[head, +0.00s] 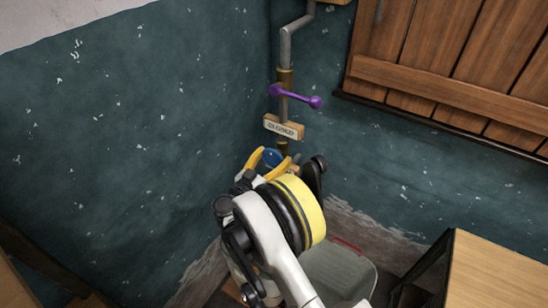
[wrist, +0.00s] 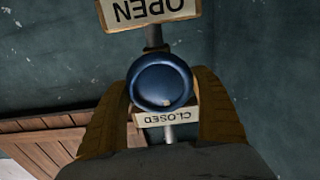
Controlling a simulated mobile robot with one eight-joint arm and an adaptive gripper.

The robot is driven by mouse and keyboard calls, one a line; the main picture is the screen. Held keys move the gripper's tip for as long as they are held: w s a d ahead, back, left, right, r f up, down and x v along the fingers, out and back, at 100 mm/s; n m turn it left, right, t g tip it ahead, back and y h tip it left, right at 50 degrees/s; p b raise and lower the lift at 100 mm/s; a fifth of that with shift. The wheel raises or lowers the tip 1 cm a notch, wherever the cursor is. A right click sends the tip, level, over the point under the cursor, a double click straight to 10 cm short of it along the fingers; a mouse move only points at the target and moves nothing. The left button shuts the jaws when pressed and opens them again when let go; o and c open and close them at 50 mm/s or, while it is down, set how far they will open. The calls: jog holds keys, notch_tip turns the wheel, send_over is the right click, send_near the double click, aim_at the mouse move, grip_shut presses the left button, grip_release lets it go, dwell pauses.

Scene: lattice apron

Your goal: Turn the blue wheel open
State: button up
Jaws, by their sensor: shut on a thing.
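The blue wheel (wrist: 162,84) is round and sits on the pipe in the middle of the wrist view. In the head view only a part of the wheel (head: 273,157) shows behind my gripper. My gripper (head: 268,156) has yellow fingers, one on each side of the wheel. In the wrist view the fingers of my gripper (wrist: 163,92) are shut on the wheel at its left and right sides. An OPEN sign (wrist: 150,10) and a CLOSED sign (wrist: 168,117) show upside down on either side of the wheel in the wrist view.
A purple lever (head: 296,96) is on the pipe above the sign (head: 284,127) in the head view. Wooden shutters (head: 450,60) are on the right wall. A grey bin (head: 340,272) and a wooden table (head: 500,270) stand at the lower right. The left wall is bare.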

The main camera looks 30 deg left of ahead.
jog(key=n, duration=0.4)
jog(key=shift+f+n, duration=0.1)
jog(key=shift+n, duration=0.2)
jog(key=n, duration=0.3)
jog(key=shift+a+n, duration=0.1)
jog(key=shift+n, duration=0.2)
jog(key=n, duration=0.4)
jog(key=shift+f+n, duration=0.1)
jog(key=shift+n, duration=0.2)
jog(key=n, duration=0.3)
jog(key=shift+n, duration=0.3)
jog(key=n, duration=0.4)
jog(key=shift+f, duration=0.1)
jog(key=n, duration=0.8)
jog(key=shift+n, duration=0.3)
jog(key=n, duration=0.4)
jog(key=shift+s, duration=0.1)
jog(key=shift+n, duration=0.3)
